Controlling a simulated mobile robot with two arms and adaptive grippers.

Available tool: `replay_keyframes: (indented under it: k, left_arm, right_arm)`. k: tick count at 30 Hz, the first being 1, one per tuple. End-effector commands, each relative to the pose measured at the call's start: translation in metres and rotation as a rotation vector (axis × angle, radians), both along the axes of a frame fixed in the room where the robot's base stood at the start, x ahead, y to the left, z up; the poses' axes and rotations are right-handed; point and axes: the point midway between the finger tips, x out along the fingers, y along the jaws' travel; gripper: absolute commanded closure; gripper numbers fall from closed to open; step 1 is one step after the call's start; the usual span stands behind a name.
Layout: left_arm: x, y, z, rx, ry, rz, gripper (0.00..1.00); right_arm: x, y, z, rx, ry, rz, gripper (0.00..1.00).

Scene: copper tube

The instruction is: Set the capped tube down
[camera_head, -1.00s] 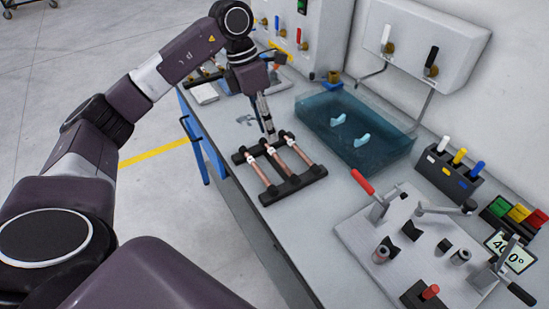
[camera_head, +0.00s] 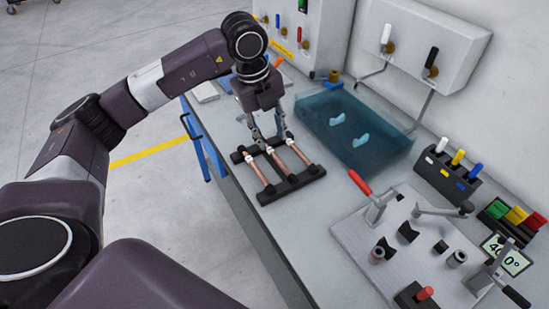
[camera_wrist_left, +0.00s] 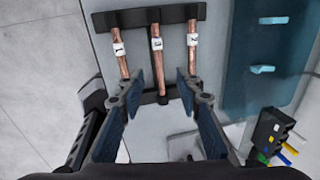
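A black rack (camera_head: 305,177) on the bench holds three copper tubes lying side by side, each with a white numbered label. My left gripper (camera_head: 273,143) is above the rack's far end, fingers spread and pointing down. In the left wrist view, my open left gripper (camera_wrist_left: 159,92) has the middle tube (camera_wrist_left: 157,68) between its fingers, with a gap on both sides. The left tube (camera_wrist_left: 119,50) and right tube (camera_wrist_left: 191,55) lie near the fingertips. I cannot tell which tube is capped. My right gripper is out of view.
A blue translucent bath (camera_head: 355,135) with two pale blue pieces stands right of the rack. A fixture plate (camera_head: 350,225) with a red-handled clamp is nearer the front right. A dark holder (camera_head: 445,175) with coloured handles stands behind it. The bench front edge is close to the rack.

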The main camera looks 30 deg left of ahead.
Motion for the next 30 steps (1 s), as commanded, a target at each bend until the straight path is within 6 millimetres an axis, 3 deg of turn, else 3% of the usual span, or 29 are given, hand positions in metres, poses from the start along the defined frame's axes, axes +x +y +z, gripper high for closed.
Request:
replay_keyframes:
  k: [5, 21, 30]
  left_arm:
    - [0.001, -0.003, -0.005, -0.005, 0.003, 0.047, 0.68]
    - [0.009, -0.01, -0.071, -0.005, 0.003, 0.046, 0.68]
    - [0.01, -0.01, -0.078, -0.005, 0.001, 0.045, 0.68]
  right_arm:
    - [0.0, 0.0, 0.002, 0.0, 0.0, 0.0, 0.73]
    - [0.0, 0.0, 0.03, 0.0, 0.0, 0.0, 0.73]
    - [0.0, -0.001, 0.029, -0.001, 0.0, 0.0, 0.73]
